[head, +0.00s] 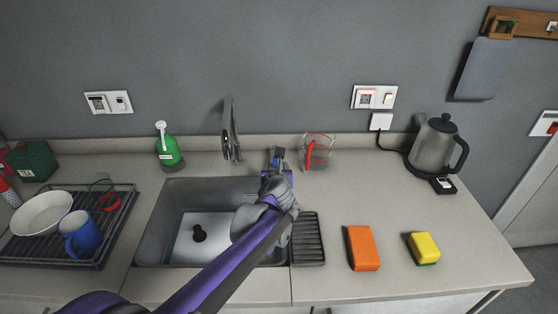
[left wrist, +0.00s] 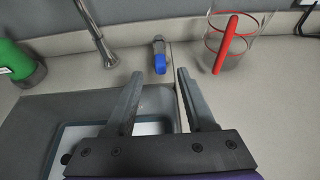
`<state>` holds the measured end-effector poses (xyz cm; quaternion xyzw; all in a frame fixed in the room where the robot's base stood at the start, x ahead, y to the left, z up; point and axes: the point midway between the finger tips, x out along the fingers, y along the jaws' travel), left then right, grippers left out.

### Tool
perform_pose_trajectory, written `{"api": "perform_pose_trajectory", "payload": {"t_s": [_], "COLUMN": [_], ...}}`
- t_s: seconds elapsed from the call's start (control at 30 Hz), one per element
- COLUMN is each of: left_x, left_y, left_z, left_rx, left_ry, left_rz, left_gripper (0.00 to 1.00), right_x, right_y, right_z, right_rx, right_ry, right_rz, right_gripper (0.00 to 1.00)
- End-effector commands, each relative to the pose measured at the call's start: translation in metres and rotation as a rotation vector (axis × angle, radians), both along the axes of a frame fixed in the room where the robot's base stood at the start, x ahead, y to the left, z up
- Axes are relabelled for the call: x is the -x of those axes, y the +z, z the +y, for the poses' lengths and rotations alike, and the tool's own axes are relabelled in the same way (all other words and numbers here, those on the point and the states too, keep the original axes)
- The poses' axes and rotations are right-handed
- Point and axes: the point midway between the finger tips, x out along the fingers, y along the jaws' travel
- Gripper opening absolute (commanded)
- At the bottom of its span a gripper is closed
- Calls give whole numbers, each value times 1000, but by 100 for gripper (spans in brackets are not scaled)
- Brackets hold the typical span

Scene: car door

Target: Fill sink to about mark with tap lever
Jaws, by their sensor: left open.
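The sink (head: 165,215) is a grey basin set in the counter, with a pale patch and a black round thing (head: 199,232) on its floor. I cannot tell a water level or a mark. The tap (head: 230,135) stands behind the basin, and no stream shows from it. In the left wrist view a small lever with a blue end (left wrist: 159,62) stands on the counter behind the basin, right of the tap (left wrist: 97,35). My left gripper (left wrist: 159,76) is open and empty, its fingertips short of the lever and either side of its line. My right gripper is not in view.
A measuring jug (head: 317,152) with a red handle stands close right of my left gripper. A green bottle (head: 168,150) stands left of the tap. A dish rack (head: 105,235) is at left, a kettle (head: 436,145), orange block (head: 362,248) and yellow sponge (head: 424,247) at right.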

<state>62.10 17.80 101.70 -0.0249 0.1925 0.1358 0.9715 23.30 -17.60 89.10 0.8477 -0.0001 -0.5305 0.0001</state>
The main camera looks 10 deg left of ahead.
Motion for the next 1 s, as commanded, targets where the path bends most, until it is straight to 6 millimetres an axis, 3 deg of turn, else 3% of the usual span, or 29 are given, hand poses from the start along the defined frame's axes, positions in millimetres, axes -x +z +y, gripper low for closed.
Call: {"api": "perform_pose_trajectory", "payload": {"t_s": [0.3,0.5,0.9,1.0], "left_x": [-53,-75,-82,-82], "left_y": [-22,-32,-35,-35], "left_z": [16,22,24,24], "left_rx": [3,3,4,4], "left_ry": [3,3,3,3], "left_rz": [-1,0,0,0], "left_gripper": [55,55,55,41], "right_x": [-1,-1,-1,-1], "right_y": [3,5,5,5], "right_z": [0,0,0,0], "right_rx": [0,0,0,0], "right_ry": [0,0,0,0], "right_rz": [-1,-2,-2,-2], "right_gripper": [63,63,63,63]}}
